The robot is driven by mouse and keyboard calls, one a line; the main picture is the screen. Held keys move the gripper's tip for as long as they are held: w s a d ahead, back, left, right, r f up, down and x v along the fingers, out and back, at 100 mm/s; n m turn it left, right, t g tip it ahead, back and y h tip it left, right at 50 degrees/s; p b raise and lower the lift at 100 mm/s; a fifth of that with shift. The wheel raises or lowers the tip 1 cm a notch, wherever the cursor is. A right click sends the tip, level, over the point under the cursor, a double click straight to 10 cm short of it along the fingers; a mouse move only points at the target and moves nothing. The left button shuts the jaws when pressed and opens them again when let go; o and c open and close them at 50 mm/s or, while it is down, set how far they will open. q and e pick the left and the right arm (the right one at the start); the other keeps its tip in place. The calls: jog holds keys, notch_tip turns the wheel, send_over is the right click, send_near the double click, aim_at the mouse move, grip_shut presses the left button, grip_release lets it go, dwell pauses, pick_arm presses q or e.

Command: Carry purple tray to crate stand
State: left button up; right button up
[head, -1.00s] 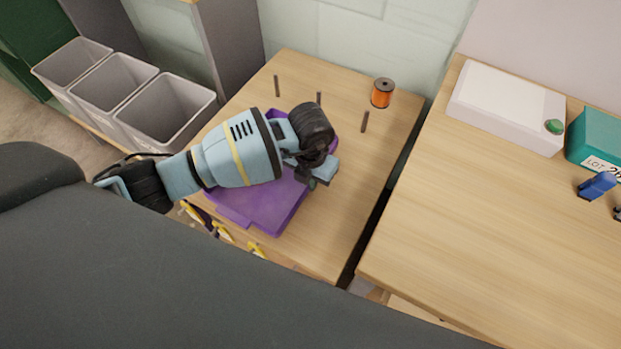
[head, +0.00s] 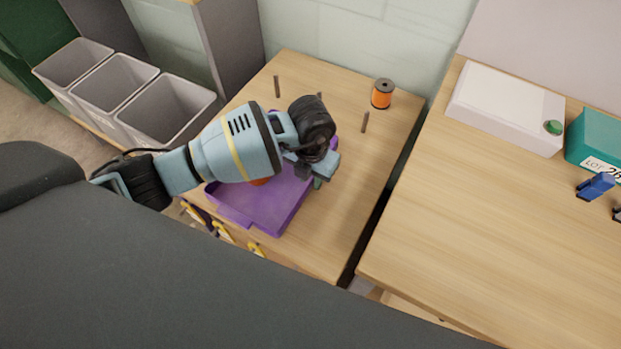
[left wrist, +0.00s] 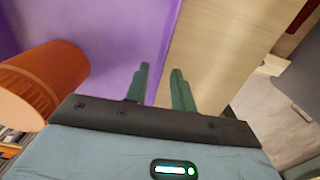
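The purple tray (head: 282,208) lies on the left wooden table, partly hidden under my left arm. An orange spool shows inside it, just below my arm (head: 259,181), and in the left wrist view the spool (left wrist: 45,80) is at left. My left gripper (head: 318,182) is at the tray's right edge. In the left wrist view its green fingers (left wrist: 160,85) are apart, one over the purple tray (left wrist: 110,40) and one over the wood, with the tray's edge between them. I cannot tell whether they touch it. My right gripper is not in view.
Three grey crates (head: 165,112) stand in a row on a low stand at left. Several upright pegs (head: 365,122) and another orange spool (head: 382,94) are on the table's far part. A gap separates it from the right table, which holds a white box (head: 505,105) and a teal box.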

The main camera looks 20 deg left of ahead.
pick_arm(q)
notch_tip(320, 180, up, 10)
jog(key=p, duration=0.1)
dwell(0.7)
jog(key=shift+s, duration=0.1)
